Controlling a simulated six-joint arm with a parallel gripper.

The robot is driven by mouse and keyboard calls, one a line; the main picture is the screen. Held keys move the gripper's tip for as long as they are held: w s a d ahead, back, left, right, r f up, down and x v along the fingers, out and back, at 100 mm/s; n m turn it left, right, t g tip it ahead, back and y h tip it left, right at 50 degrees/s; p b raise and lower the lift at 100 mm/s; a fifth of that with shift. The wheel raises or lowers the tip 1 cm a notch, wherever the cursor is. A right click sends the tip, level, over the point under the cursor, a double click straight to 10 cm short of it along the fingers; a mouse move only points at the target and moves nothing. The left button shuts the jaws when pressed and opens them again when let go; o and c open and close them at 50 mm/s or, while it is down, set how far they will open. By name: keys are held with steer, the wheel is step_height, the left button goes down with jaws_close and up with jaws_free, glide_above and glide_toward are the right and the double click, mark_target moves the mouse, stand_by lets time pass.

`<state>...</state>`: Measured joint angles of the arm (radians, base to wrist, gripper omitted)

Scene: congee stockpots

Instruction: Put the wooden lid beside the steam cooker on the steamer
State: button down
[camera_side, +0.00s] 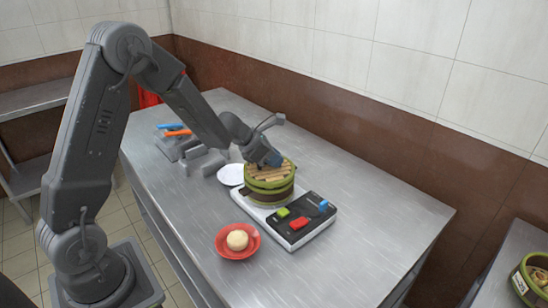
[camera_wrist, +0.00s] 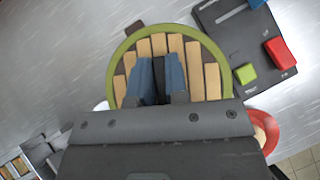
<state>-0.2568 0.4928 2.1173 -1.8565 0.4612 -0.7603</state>
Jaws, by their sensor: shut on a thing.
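The wooden lid (camera_side: 284,174), with pale slats and a green rim, is over the top of the round steamer (camera_side: 268,196). The lid looks about level and roughly lined up with the steamer; I cannot tell whether it rests fully on it. My gripper (camera_side: 274,160) is above the lid, its blue fingers pointing down and shut on it. In the wrist view the lid (camera_wrist: 194,62) fills the middle, with my gripper (camera_wrist: 165,62) over its centre. The steamer stands on the steam cooker (camera_side: 290,237), a white-and-black base.
The cooker's panel has green (camera_side: 283,212), red (camera_side: 298,224) and blue (camera_side: 324,205) blocks. A red plate (camera_side: 222,246) with a bun (camera_side: 237,240) is in front. A white plate (camera_side: 229,175) and grey parts (camera_side: 205,163) lie behind left. The table's right side is clear.

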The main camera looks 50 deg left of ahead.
steer(key=shift+f, duration=0.6)
steer(key=c, duration=1.1)
jaws_free()
steer(key=shift+o, duration=0.2)
steer(key=shift+r, duration=0.1)
steer(key=v, duration=1.3)
steer(key=s+d+r+m+g, duration=0.1)
steer(key=s+d+r+m, duration=0.35)
steer(key=d+m, duration=0.3)
steer(key=s+d+r+m+g, duration=0.25)
steer(key=s+d+m, duration=0.3)
steer(key=m, duration=0.35)
steer(key=s+d+r+m+y, duration=0.1)
steer(key=s+d+m+y, duration=0.1)
steer(key=s+m, duration=0.9)
steer(key=m+y, duration=0.1)
steer(key=m, duration=0.3)
steer(key=shift+t, duration=0.35)
